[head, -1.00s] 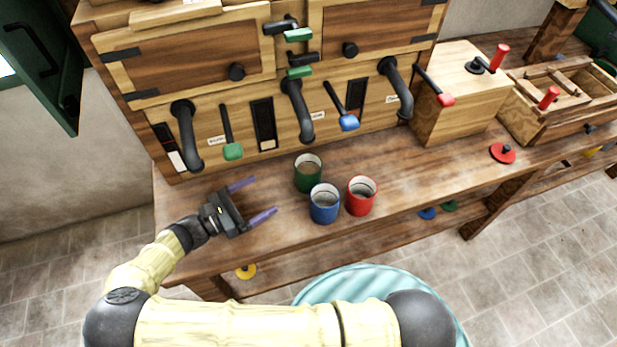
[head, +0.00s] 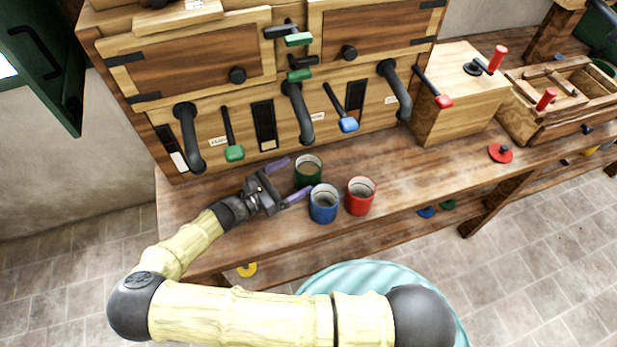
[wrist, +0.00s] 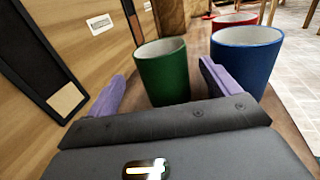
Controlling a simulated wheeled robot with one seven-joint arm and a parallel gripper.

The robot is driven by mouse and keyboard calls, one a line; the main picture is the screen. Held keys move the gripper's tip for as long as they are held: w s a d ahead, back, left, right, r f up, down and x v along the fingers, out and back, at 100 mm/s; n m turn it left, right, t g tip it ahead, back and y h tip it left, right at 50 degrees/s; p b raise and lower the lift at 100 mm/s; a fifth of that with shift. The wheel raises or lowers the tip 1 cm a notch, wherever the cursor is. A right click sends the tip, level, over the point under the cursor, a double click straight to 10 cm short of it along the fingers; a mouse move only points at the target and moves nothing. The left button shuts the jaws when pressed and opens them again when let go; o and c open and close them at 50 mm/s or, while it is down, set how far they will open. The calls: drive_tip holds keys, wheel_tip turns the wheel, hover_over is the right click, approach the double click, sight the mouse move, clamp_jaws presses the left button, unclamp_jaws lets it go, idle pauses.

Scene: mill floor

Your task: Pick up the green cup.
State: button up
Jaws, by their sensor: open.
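The green cup (head: 308,172) stands upright on the wooden bench, behind and left of the blue cup (head: 323,204) and the red cup (head: 360,196). My gripper (head: 291,177) is open, low over the bench, just left of the green cup with its purple fingers pointing at it. In the wrist view the green cup (wrist: 164,72) lies ahead, between the lines of the two fingertips. The right fingertip is near the gap between the green cup and the blue cup (wrist: 245,58). I cannot tell whether any finger touches a cup.
The wooden cabinet (head: 225,100) rises behind the cups, with black spouts and a green-handled lever (head: 233,152) near my gripper. A red knobbed disc (head: 502,153) lies farther right. The bench (head: 430,165) is clear between the red cup and that disc.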

sight(319, 163)
drive_tip(key=x, duration=0.1)
drive_tip(key=p+x, duration=0.1)
drive_tip(key=x, duration=0.3)
drive_tip(key=shift+s+d+r, duration=0.1)
drive_tip(key=shift+d+r, duration=0.1)
drive_tip(key=shift+r, duration=0.05)
drive_tip(key=shift+a, duration=0.2)
drive_tip(key=shift+s, duration=0.1)
drive_tip(key=shift+d, duration=0.1)
drive_tip(key=c, duration=1.2)
